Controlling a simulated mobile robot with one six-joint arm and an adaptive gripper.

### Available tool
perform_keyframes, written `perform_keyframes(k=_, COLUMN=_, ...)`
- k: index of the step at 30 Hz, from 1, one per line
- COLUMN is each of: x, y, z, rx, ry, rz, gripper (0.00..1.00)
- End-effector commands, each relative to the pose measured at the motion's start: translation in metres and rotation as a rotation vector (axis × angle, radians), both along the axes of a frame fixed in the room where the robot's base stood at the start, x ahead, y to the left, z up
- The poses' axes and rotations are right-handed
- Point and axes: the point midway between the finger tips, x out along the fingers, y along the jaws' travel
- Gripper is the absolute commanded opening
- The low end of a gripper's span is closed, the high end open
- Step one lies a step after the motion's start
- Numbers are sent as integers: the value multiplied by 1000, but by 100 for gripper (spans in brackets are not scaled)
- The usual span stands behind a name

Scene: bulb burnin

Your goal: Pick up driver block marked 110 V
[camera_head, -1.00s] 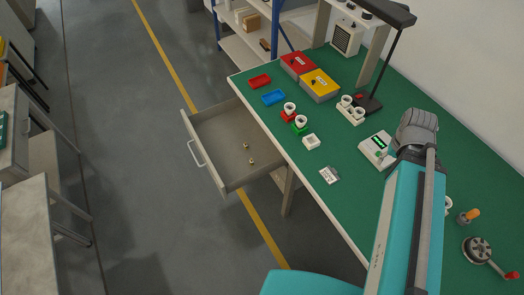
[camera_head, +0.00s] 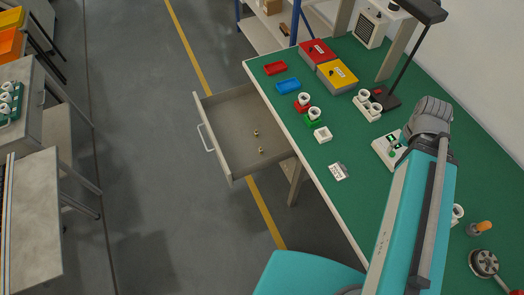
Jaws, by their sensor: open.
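My gripper (camera_head: 430,114) is at the end of my teal arm over the right part of the green bench, seen from behind; its fingertips are largely hidden. A small pale block or card with dark print (camera_head: 338,171) lies near the bench's front edge, left of and apart from my gripper; its print is too small to read. A white square block (camera_head: 322,134) lies farther back along that edge. I cannot tell which thing is marked 110 V. A white device with a green display (camera_head: 388,147) stands just left of my gripper.
Red (camera_head: 303,104) and green (camera_head: 313,117) holders carry white cups. A blue tray (camera_head: 287,86), red tray (camera_head: 275,68) and red and yellow boxes (camera_head: 338,75) stand farther back. An open drawer (camera_head: 225,135) juts out with two small brass pieces. A lamp (camera_head: 384,97) stands behind.

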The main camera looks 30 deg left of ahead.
Motion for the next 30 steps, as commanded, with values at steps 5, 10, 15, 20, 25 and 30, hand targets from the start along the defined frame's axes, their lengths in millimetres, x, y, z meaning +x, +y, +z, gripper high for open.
perform_keyframes(k=5, x=14, y=19, z=-19, rx=0, ry=0, rz=41, gripper=61)
perform_keyframes(k=10, x=33, y=59, z=-47, rx=0, ry=0, rz=120, gripper=61)
perform_keyframes(k=15, x=53, y=107, z=-80, rx=0, ry=0, rz=211, gripper=61)
perform_keyframes(k=20, x=68, y=159, z=-111, rx=0, ry=0, rz=301, gripper=61)
perform_keyframes(k=25, x=78, y=216, z=-144, rx=1, ry=-1, rz=397, gripper=61)
perform_keyframes(k=30, x=82, y=276, z=-176, rx=1, ry=0, rz=492, gripper=61)
